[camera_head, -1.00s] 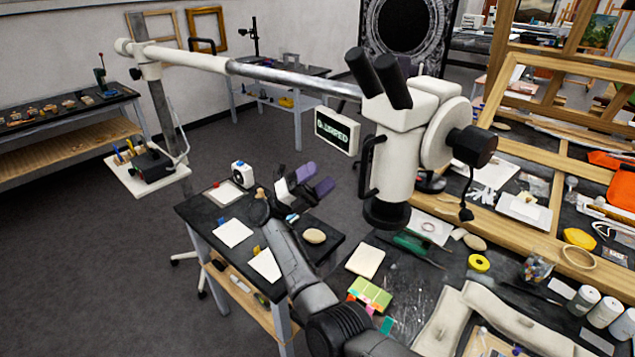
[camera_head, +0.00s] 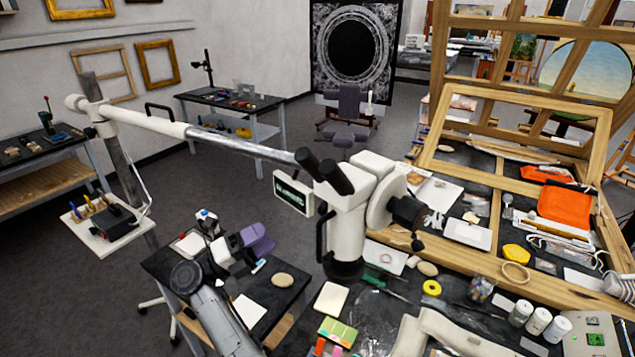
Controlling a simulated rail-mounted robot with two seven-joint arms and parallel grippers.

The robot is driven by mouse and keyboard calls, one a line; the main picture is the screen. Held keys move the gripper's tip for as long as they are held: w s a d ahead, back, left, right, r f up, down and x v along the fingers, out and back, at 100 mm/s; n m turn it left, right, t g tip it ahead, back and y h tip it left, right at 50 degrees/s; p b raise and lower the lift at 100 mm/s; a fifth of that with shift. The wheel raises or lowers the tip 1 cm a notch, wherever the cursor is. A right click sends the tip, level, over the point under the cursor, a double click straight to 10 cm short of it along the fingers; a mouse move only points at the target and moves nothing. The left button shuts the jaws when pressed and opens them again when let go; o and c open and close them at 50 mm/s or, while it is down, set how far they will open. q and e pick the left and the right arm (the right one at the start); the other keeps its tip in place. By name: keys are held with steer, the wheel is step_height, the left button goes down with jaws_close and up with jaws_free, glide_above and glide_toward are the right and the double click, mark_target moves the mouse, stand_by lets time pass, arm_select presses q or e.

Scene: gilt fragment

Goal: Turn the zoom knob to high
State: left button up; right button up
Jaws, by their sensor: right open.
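The white microscope (camera_head: 346,222) hangs from a long boom arm over the workbench, with two black eyepieces angled up to the left. A black knob (camera_head: 408,211) sticks out on the right side of its round white housing. No marking or setting on this knob is readable.
The boom (camera_head: 240,147) crosses from a post at left to the microscope. A small screen (camera_head: 293,193) sits beside the eyepieces. The workbench holds a yellow tape roll (camera_head: 431,287), several jars and a large wooden frame (camera_head: 470,240). Open floor lies behind the side table.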

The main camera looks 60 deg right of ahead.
mark_target(319, 211)
steer(key=s+d+r+n+t+y, duration=0.1)
steer(key=s+r+n+t+y, duration=0.15)
steer(key=r+t+y, duration=0.2)
steer(key=d+f+n+t+p, duration=0.1)
steer(key=d, duration=0.3)
steer(key=s+d+f+n+t+p, duration=0.1)
steer(key=d, duration=0.3)
steer(key=d+f+n+t+p, duration=0.1)
steer(key=d+f, duration=0.1)
steer(key=d, duration=0.3)
steer(key=shift+s+d+t, duration=0.1)
steer(key=shift+s+t, duration=0.15)
steer(key=shift+s, duration=0.15)
steer(key=shift+s+d+f+p, duration=0.15)
steer(key=shift+d+p, duration=0.15)
steer(key=shift+d, duration=0.15)
arm_select(q)
step_height(319, 211, up, 6)
steer(key=shift+a+f, duration=0.15)
steer(key=shift+f, duration=0.1)
arm_select(e)
steer(key=shift+d, duration=0.2)
steer(key=shift+f, duration=0.1)
steer(key=shift+c, duration=0.3)
